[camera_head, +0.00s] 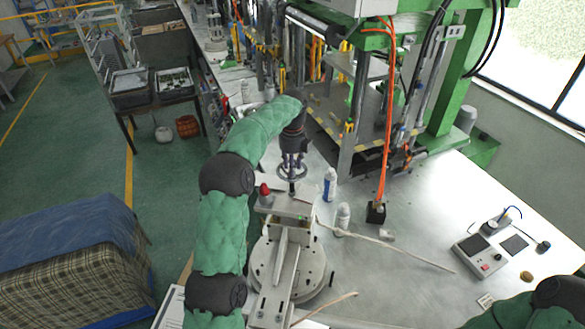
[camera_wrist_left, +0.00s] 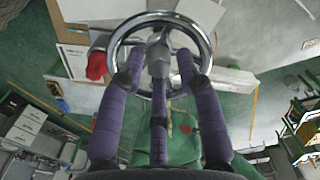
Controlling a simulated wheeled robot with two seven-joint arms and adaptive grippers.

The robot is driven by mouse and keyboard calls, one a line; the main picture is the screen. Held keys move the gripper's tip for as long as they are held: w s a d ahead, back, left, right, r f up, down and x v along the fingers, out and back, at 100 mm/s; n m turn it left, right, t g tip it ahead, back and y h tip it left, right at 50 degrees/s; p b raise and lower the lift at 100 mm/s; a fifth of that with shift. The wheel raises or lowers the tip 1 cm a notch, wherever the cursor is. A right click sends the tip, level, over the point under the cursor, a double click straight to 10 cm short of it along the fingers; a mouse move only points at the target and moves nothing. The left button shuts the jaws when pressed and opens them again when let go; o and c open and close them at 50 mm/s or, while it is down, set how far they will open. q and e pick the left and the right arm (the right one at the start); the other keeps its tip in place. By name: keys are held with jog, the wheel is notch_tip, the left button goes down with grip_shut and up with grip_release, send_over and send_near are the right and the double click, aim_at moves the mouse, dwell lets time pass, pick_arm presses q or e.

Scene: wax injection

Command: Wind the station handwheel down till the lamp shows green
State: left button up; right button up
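The chrome handwheel (camera_head: 291,172) stands on a thin shaft above the pale station block (camera_head: 287,205). My left gripper (camera_head: 293,151) points down over it. In the left wrist view the handwheel (camera_wrist_left: 203,30) is a shiny ring. The purple fingers of my left gripper (camera_wrist_left: 158,66) are spread around its hub, reaching within the ring; contact is unclear. A red knob-like part (camera_head: 265,190) sits left of the wheel; it also shows in the left wrist view (camera_wrist_left: 96,65). A tiny green spot (camera_head: 303,217) shows on the block's front; I cannot tell if it is the lamp. My right gripper is out of view.
A round metal base (camera_head: 313,271) lies in front of the block. White bottles (camera_head: 330,184) stand close right of the wheel. A black block with an orange hose (camera_head: 376,212) and a grey control box (camera_head: 480,256) are farther right. Green press frames rise behind.

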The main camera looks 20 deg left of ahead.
pick_arm(q)
jog(key=shift+s+f, duration=0.3)
jog(key=shift+f, duration=0.2)
jog(key=shift+w+f, duration=0.3)
jog(key=shift+s, duration=0.1)
grip_shut()
